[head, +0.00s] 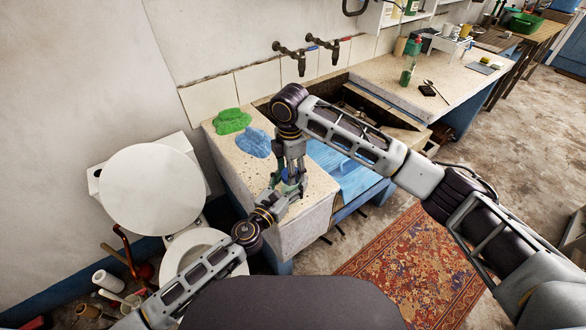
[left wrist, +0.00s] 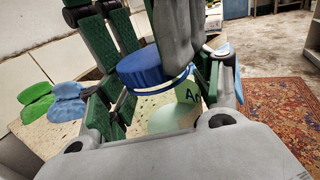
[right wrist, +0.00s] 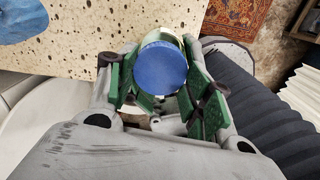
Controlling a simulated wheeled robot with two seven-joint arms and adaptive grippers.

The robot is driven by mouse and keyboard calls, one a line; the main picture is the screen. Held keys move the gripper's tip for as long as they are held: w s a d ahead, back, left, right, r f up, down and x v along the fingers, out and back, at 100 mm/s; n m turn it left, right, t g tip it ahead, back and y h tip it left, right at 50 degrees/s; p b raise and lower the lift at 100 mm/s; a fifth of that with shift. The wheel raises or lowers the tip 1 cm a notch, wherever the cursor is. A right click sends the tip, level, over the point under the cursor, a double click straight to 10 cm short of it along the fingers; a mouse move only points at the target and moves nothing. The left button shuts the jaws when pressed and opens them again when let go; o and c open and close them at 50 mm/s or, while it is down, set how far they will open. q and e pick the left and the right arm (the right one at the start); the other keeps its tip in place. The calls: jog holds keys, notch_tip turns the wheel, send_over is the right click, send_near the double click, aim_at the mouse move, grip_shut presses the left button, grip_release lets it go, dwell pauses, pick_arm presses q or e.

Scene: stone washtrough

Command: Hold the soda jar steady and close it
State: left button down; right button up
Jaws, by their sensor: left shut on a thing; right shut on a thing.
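The soda jar is pale and greenish with dark lettering; its body (left wrist: 178,112) shows in the left wrist view. Its blue lid (left wrist: 141,67) is at the mouth, and the lid top (right wrist: 162,67) faces the right wrist camera. I cannot tell whether the lid sits fully down. My left gripper (head: 282,192) is shut on the jar body from the side, at the counter's front corner. My right gripper (head: 291,170) points down from above, its green-padded fingers shut around the lid. In the head view the grippers hide most of the jar.
A green flat piece (head: 232,121) and a blue one (head: 254,143) lie on the speckled stone counter (head: 228,152) behind the jar. A toilet (head: 152,187) stands left.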

jog(key=m, duration=0.7)
jog(key=shift+w+d, duration=0.1)
jog(key=shift+d, duration=0.2)
jog(key=m, duration=0.6)
jog(key=shift+f, duration=0.1)
jog(key=o, duration=1.1)
jog(key=shift+a, duration=0.2)
jog(key=shift+r, duration=2.35)
